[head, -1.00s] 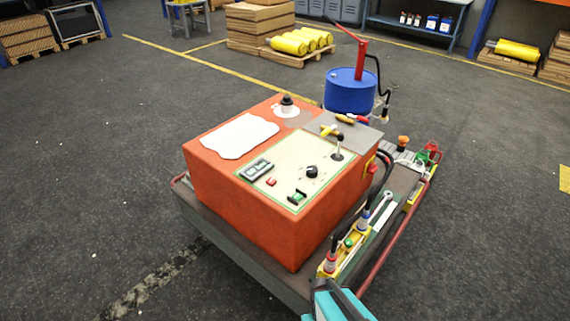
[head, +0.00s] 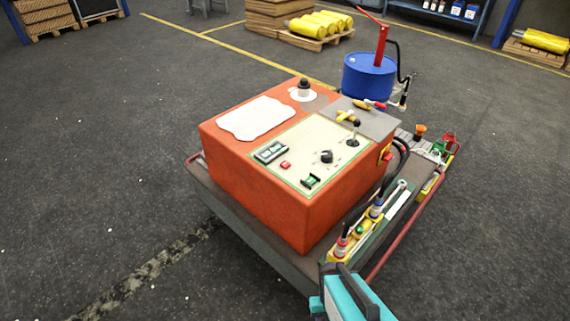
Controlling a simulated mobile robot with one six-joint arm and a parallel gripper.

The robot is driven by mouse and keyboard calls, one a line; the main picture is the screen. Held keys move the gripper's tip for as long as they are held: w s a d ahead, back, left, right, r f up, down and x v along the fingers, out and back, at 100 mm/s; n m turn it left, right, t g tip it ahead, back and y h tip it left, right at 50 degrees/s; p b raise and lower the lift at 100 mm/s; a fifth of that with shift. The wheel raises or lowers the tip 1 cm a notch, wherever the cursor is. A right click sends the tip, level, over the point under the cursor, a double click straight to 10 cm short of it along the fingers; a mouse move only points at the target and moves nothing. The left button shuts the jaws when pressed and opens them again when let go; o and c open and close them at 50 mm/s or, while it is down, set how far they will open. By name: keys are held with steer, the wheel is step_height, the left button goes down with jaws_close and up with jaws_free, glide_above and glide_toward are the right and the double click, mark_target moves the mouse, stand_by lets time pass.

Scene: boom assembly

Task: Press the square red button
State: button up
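The square red button (head: 285,165) is a small red square on the cream control panel (head: 310,139). The panel is set in the top of the orange box (head: 255,196). The button lies just right of a grey-green display or switch block (head: 271,152) and left of a black knob (head: 327,157). Nothing covers the button. Whether it is pressed in is too small to tell. My gripper is not in view.
The panel also carries a green switch (head: 310,181) and a black lever (head: 354,134). Loose tools (head: 362,105) lie on a grey plate behind it. A blue drum (head: 368,78) stands behind the box. Open floor (head: 90,170) lies to the left.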

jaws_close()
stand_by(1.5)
